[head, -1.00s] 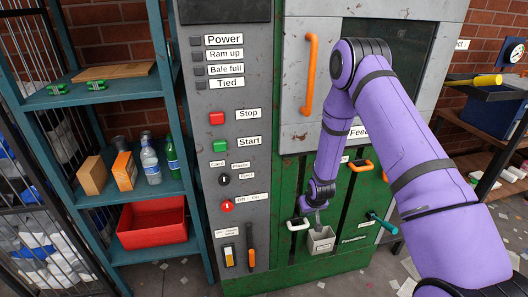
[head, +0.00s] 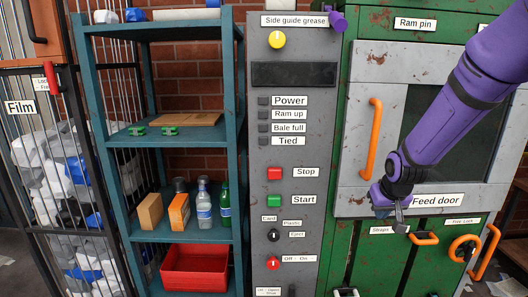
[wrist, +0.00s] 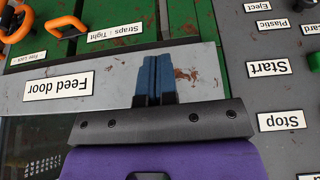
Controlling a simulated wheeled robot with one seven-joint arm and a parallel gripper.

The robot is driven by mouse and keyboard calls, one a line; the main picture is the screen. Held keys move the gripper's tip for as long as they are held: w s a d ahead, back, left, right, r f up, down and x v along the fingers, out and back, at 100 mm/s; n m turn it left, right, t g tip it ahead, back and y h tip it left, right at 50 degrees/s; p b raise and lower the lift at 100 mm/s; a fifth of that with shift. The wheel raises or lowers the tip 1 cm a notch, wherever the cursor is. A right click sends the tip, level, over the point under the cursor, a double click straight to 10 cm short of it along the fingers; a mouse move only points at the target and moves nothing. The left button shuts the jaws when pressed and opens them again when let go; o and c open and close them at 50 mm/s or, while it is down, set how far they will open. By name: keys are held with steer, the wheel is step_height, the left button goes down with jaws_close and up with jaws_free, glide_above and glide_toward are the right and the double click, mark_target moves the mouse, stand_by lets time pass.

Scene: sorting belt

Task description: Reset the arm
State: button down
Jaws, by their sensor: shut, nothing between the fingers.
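My arm, in purple covers, reaches in from the right in the head view. My gripper (head: 400,222) is in front of the lower edge of the feed door (head: 358,205), just left of the "Feed door" label. In the wrist view, my gripper (wrist: 155,65) shows two blue fingers pressed together with nothing between them. Behind them is the grey lower strip of the feed door (wrist: 205,85), and the picture there is upside down. Whether the fingers touch the door, I cannot tell.
The grey control panel (head: 290,165) has a red Stop button (head: 274,173) and a green Start button (head: 274,200). Orange handles (head: 372,140) stick out from the green machine. A teal shelf (head: 240,130) with bottles, boxes and a red bin (head: 195,270) stands left.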

steer(key=s+a+r, duration=0.1)
steer(key=s+r, duration=1.3)
steer(key=r, duration=0.1)
steer(key=s+r, duration=0.2)
steer(key=s, duration=0.6)
steer(key=s+a+r, duration=0.1)
steer(key=s+r, duration=0.2)
steer(key=s, duration=0.6)
steer(key=shift+s+r+t, duration=0.15)
steer(key=shift+r+t, duration=0.15)
